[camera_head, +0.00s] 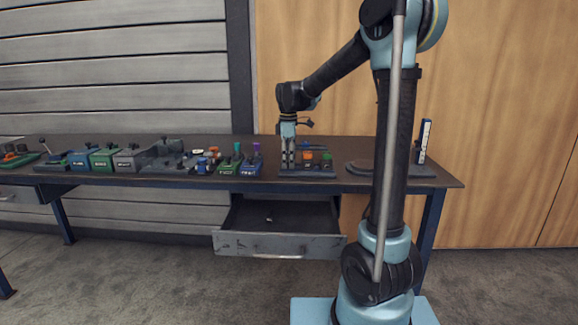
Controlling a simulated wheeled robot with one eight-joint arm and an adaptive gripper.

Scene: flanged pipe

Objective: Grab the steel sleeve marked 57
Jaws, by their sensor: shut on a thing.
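My gripper (288,160) points straight down over the left side of a dark board (310,174) on the bench. It is closed, and its fingers reach down to about the board's level. The thing between the fingers is too small and hidden to make out. An orange part (308,155) and a green part (327,157) stand on the same board just right of my gripper. I cannot make out a steel sleeve or the mark 57 in this view.
An open drawer (280,243) sticks out below. A blue and white upright thing (424,140) stands at the right.

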